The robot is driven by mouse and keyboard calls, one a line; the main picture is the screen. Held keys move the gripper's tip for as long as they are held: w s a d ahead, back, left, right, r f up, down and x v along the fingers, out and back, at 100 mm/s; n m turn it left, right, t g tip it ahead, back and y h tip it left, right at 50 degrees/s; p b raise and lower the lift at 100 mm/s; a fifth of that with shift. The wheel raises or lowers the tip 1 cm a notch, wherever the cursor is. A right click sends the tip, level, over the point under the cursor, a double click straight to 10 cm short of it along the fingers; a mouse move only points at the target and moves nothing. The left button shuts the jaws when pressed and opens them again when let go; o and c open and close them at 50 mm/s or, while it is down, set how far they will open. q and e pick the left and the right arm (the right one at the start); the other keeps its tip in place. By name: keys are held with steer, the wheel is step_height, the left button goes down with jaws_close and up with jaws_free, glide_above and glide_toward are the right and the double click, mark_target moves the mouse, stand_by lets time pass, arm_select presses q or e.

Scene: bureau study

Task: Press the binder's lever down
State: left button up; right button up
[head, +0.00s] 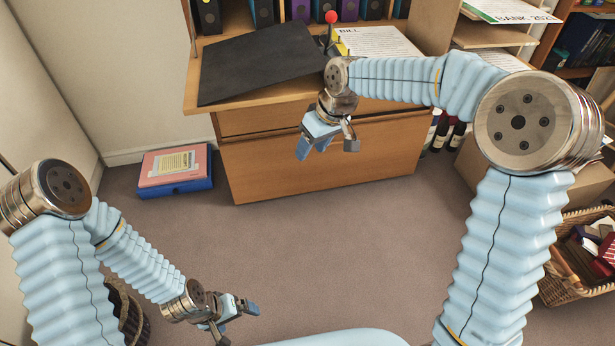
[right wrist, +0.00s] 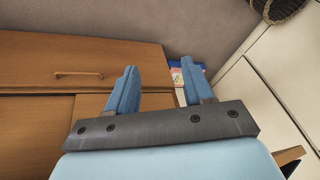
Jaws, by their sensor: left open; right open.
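The black binder (head: 258,62) lies open on the bureau top, its dark cover to the left. Its lever (head: 331,17) has a red ball knob and stands up at the back, near the binder's right side. A paper headed BILL (head: 378,42) lies right of the lever. My right arm hides part of the binder area in front of it. My right gripper (head: 327,142) is open and empty in front of the bureau, below its top edge, apart from the lever. It also shows open in the right wrist view (right wrist: 160,80). My left gripper (head: 238,318) is open over the carpet, far from the binder.
The bureau (head: 320,160) has a drawer front below its top. A pink and blue box file (head: 175,168) lies on the carpet at left. Upright files (head: 262,12) stand behind the binder. Bottles (head: 441,132) and a wicker basket (head: 570,270) are at right. The middle carpet is clear.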

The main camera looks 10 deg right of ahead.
step_height(320, 180, down, 9)
steer(key=s+a+m, duration=0.1)
steer(key=shift+a+r, duration=0.2)
steer(key=shift+s, duration=0.15)
